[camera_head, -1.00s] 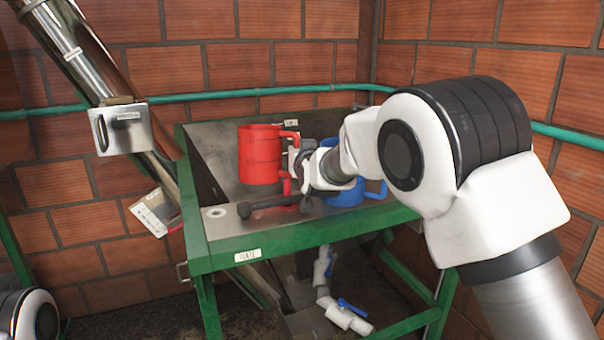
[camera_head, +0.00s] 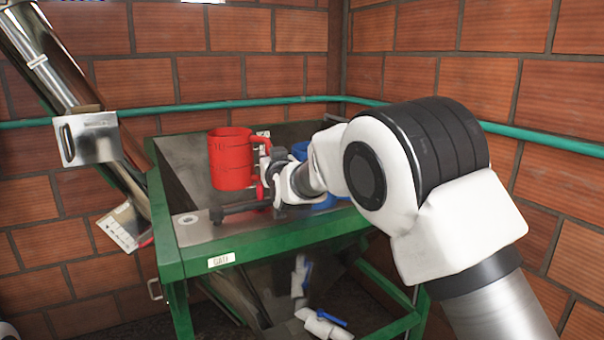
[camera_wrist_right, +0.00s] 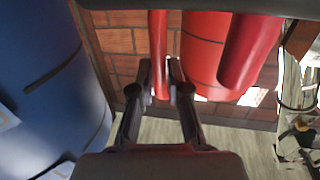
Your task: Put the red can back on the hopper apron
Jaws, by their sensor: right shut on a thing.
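The red can (camera_head: 230,162) is upright in the head view, in front of the hopper's back wall. Its handle is on the right. My right gripper (camera_head: 266,178) is at that handle side. In the right wrist view, its two fingers (camera_wrist_right: 160,82) are closed on the narrow red handle (camera_wrist_right: 158,45), with the red can body (camera_wrist_right: 203,55) beyond. The hopper apron (camera_head: 195,232) is the grey metal ledge along the green frame's front. I cannot tell whether the can's base touches anything. My left gripper is out of view.
A blue can (camera_head: 327,203) stands right of the red can, mostly hidden by my right arm; it also fills the left of the right wrist view (camera_wrist_right: 45,75). A dark bar (camera_head: 235,208) lies over the apron. A steel elevator tube (camera_head: 60,60) rises at left.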

